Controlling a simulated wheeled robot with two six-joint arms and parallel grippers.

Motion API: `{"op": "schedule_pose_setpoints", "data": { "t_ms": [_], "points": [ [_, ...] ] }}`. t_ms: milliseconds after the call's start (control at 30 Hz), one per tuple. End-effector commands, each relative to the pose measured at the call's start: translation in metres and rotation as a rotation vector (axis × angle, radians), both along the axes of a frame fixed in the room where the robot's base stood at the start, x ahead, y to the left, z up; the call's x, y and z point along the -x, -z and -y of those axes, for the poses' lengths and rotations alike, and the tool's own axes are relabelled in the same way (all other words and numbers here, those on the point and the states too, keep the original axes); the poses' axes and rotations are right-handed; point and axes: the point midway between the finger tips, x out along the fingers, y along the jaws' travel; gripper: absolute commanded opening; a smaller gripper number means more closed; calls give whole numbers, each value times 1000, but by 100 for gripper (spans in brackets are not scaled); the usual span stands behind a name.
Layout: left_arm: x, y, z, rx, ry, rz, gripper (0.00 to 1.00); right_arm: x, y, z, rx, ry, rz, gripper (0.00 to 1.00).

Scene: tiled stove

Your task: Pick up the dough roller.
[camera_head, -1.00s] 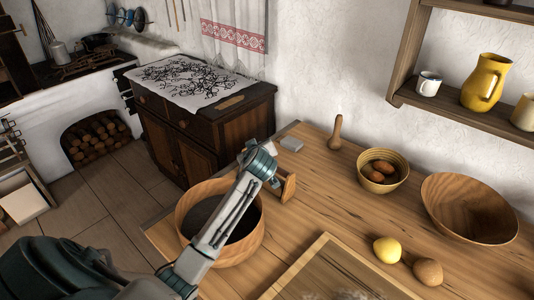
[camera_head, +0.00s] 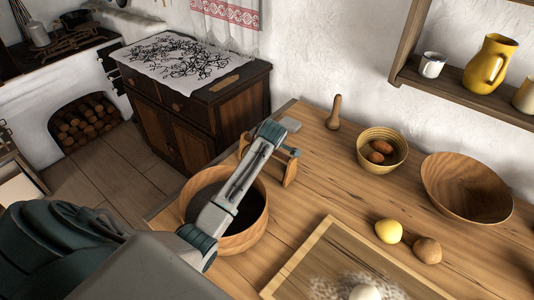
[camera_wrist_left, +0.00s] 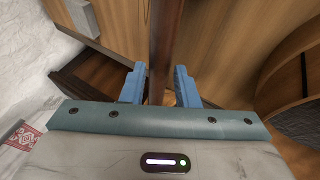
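A dark reddish-brown wooden bar, apparently the dough roller (camera_wrist_left: 164,45), runs between the fingers of my left gripper (camera_wrist_left: 159,88) in the left wrist view. The blue fingers stand apart on either side of the bar, and I see no firm contact. In the head view my left gripper (camera_head: 277,148) is at a small wooden stand (camera_head: 290,170) on the table, behind the round wooden tub. My arm hides most of the roller there. My right gripper is not in view.
The round wooden tub (camera_head: 258,228) stands under my left forearm. A framed board (camera_head: 305,262), a lemon (camera_head: 388,231), a brown round item (camera_head: 427,250), a bowl with eggs (camera_head: 396,139) and a large empty bowl (camera_head: 467,190) are to the right. A wooden-handled tool (camera_head: 334,112) stands at the back.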

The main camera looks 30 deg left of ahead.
Motion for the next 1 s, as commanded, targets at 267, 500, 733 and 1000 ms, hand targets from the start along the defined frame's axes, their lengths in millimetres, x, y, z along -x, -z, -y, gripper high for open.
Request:
{"op": "schedule_pose_setpoints", "data": {
  "t_ms": [267, 500, 733, 1000],
  "points": [
    [-15, 25, -12, 0, 0, -2, 28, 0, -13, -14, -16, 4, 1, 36],
    [-17, 30, -14, -1, 1, 1, 28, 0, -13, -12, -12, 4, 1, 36],
    [-17, 30, -13, -1, 1, 1, 0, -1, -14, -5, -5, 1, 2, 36],
    [-18, 27, -14, -3, 1, 4, 0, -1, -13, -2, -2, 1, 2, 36]
  ]
}}
